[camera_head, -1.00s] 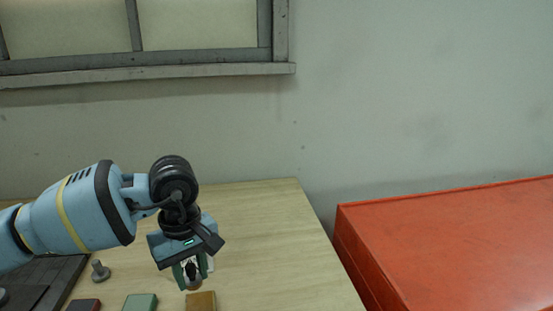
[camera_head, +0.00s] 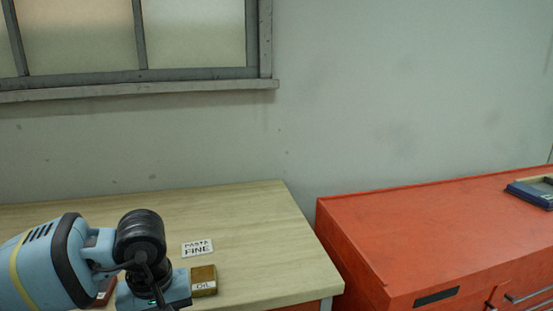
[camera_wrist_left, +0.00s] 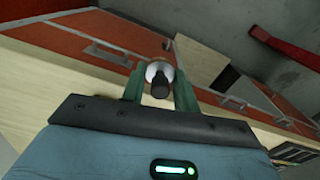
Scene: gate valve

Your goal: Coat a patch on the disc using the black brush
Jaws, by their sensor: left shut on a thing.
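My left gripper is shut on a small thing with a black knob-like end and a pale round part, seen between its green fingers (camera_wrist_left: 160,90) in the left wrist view. It looks like the black brush (camera_wrist_left: 160,82), seen end-on; its bristles are hidden. In the head view my left wrist is at the bottom left and the fingers are below the picture's edge. I do not see the disc in either view. My right gripper is not in view.
A white sign reading "PASTA FINE" (camera_head: 197,248) and a brown block labelled like "OIL" (camera_head: 204,279) are on the wooden table (camera_head: 262,230). A red cabinet (camera_head: 400,225) stands to the right, with a dark blue tray (camera_head: 532,194) at its far right. The table's right end is clear.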

